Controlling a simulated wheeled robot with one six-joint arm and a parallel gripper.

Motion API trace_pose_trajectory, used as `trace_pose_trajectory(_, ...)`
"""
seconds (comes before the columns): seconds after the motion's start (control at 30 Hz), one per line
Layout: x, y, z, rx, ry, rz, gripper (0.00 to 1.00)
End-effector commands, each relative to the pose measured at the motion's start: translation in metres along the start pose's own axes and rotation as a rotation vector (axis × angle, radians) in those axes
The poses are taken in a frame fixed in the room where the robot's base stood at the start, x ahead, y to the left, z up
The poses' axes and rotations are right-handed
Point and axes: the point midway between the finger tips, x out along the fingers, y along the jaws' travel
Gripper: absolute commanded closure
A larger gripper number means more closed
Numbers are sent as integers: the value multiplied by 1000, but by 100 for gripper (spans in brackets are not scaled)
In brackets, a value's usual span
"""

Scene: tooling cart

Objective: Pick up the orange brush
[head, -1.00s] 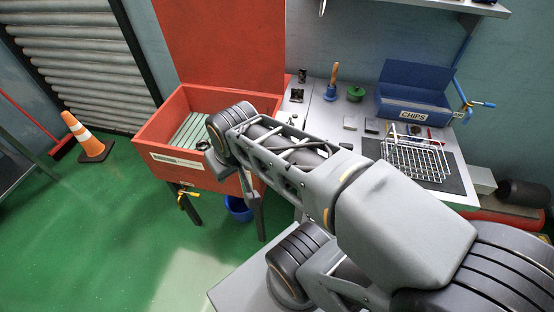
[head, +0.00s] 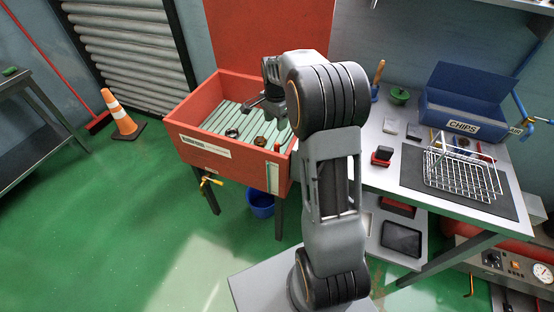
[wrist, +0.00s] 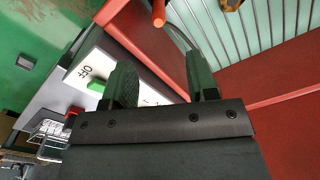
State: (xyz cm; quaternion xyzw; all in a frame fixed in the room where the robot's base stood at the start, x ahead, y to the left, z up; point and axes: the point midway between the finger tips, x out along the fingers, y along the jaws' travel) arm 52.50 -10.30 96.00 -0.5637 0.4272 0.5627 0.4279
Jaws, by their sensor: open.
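No whole orange brush is clear to me. An orange rod (wrist: 158,12) shows at the top edge of the wrist view, beyond the fingertips. It may be the brush's handle; no bristles show. In the head view a small orange-red piece (head: 277,147) stands near the front right of the red basin (head: 215,155); I cannot tell if it is the same thing. My gripper (wrist: 160,80) is open and empty, its two dark fingers apart. In the head view my gripper (head: 255,104) is over the right part of the basin, partly hidden by my arm.
The basin holds a dark ring (head: 232,133) and a brown round piece (head: 259,141). On the grey bench at right are a wooden-handled blue tool (head: 378,76), a green pot (head: 399,95), a blue chips bin (head: 464,103) and a wire basket (head: 462,175). An orange cone (head: 120,115) stands left.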

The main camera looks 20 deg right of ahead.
Motion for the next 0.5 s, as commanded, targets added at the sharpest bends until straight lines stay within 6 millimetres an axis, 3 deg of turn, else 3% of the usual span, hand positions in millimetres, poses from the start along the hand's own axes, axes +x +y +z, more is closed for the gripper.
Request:
trace_pose_trajectory(0.3, 56, 0, 0, 3, -2, 4, 47)
trace_pose_trajectory(0.5, 70, 0, 0, 2, -1, 2, 47)
